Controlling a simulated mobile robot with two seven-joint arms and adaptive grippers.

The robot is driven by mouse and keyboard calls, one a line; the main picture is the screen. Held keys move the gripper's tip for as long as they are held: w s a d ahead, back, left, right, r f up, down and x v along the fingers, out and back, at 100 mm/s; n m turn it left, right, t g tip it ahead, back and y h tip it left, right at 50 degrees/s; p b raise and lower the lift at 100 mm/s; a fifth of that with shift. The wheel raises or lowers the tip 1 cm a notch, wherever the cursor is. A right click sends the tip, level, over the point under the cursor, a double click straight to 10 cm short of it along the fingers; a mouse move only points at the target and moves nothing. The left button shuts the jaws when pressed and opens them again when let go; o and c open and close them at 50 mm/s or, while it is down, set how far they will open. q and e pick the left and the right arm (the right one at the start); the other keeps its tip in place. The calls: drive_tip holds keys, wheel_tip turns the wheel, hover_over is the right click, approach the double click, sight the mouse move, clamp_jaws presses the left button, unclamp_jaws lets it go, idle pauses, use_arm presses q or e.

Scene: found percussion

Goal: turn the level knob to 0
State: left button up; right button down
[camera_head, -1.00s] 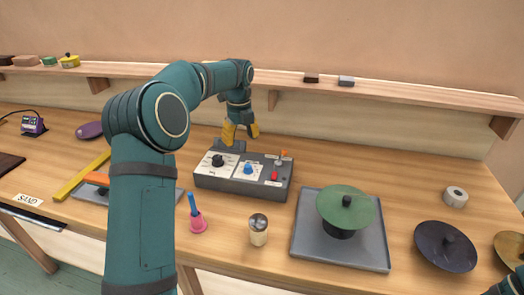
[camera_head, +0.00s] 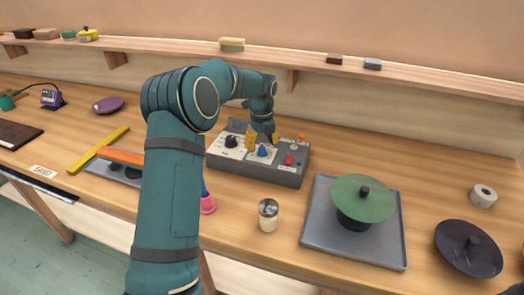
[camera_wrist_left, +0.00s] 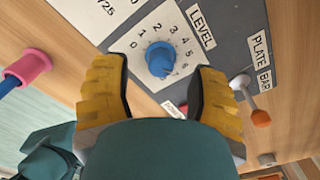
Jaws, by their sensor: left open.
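The level knob (camera_head: 263,150) is a blue knob on the grey control box (camera_head: 276,174). In the left wrist view the level knob (camera_wrist_left: 159,58) sits on a white dial plate (camera_wrist_left: 140,35) numbered from 0 upward, beside a LEVEL label (camera_wrist_left: 202,27). I cannot clearly tell which number it points to. My left gripper (camera_head: 263,138) is right above the knob. Its yellow fingers are open in the left wrist view (camera_wrist_left: 160,75), one on each side of the knob, with no clear contact. My right gripper is not in view.
A black knob (camera_head: 231,141) is left of the level knob. A red switch (camera_head: 289,160) and an orange-tipped lever (camera_head: 300,136) are to its right. A grey tray (camera_head: 312,225) with a green disc (camera_head: 350,190) is on the right.

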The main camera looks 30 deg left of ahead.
use_arm(q)
drive_tip(key=shift+f, duration=1.15)
clamp_jaws()
